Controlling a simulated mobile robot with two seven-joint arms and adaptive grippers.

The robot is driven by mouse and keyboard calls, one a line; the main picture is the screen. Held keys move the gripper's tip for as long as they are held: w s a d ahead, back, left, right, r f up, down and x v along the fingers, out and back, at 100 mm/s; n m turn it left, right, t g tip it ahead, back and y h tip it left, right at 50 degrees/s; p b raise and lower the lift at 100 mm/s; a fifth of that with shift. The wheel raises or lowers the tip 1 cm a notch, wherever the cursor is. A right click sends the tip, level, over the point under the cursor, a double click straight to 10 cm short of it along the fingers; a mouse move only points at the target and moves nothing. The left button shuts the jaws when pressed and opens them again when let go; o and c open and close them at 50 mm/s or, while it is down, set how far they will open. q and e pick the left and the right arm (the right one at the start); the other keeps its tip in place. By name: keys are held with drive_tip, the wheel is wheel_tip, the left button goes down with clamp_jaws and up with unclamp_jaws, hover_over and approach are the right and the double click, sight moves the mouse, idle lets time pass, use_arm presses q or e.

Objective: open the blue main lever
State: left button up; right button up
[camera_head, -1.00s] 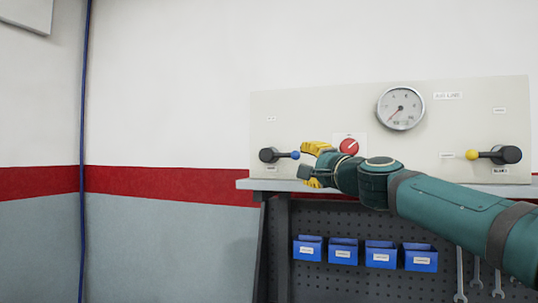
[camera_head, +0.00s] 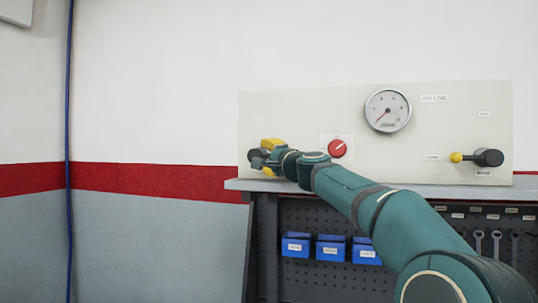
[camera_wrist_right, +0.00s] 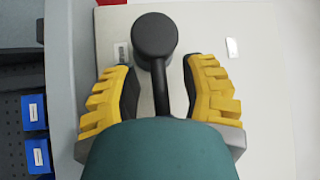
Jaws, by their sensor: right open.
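The main lever on the panel has a black round hub (camera_head: 255,156) at the panel's left side, mostly covered by my gripper in the head view. In the right wrist view the lever (camera_wrist_right: 155,38) shows its hub at the top and a thin dark arm running down between my fingers. Its blue knob is hidden now. My right gripper (camera_head: 266,157) is open, with yellow-backed fingers (camera_wrist_right: 165,78) on either side of the lever arm. Small gaps show between the arm and both fingers. My left gripper is not in view.
The pale panel (camera_head: 300,110) carries a gauge (camera_head: 388,110), a red knob (camera_head: 338,149) and a yellow-knobbed lever (camera_head: 480,158) at right. It stands on a grey bench (camera_head: 240,184). Blue bins (camera_head: 331,248) and wrenches hang on the pegboard below.

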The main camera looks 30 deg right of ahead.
drive_tip(key=shift+o, duration=0.3)
clamp_jaws()
drive_tip(key=shift+r, duration=0.1)
